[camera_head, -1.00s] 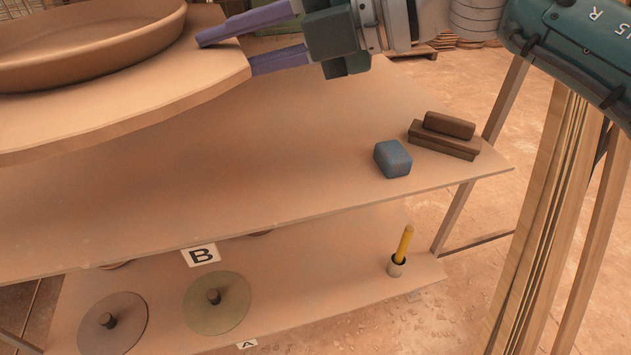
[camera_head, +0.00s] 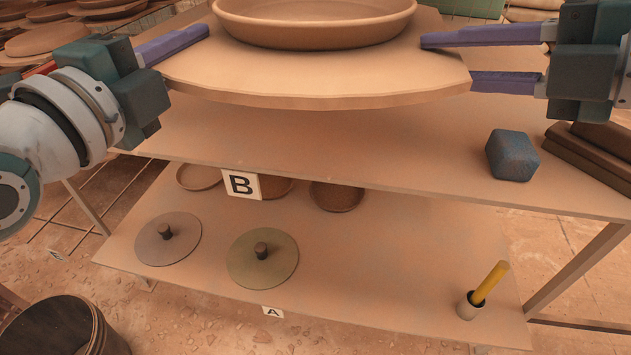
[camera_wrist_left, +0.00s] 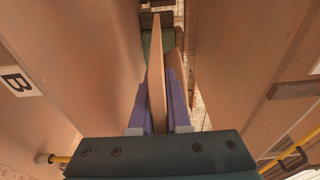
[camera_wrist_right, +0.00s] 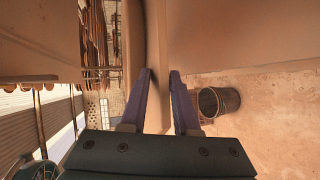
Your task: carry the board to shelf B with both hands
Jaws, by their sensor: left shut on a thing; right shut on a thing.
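The board (camera_head: 320,97) is a flat tan panel with a rounded front edge, and a round brown dish (camera_head: 315,34) sits on it. It looks about level over shelf B (camera_head: 350,140), the upper shelf marked with a B label (camera_head: 241,185). I cannot tell how big the gap beneath it is. My left gripper (camera_head: 183,45) is shut on the board's left end; the left wrist view shows the board (camera_wrist_left: 157,70) edge-on between its purple fingers. My right gripper (camera_head: 458,60) is shut on the right end, one finger above and one below.
A blue block (camera_head: 513,155) and dark brown blocks (camera_head: 590,155) occupy shelf B's right side. Lower shelf A holds round lidded discs (camera_head: 263,258), shallow dishes (camera_head: 337,196) and a cup with a yellow handle (camera_head: 473,304). A dark bucket (camera_head: 62,330) stands at lower left.

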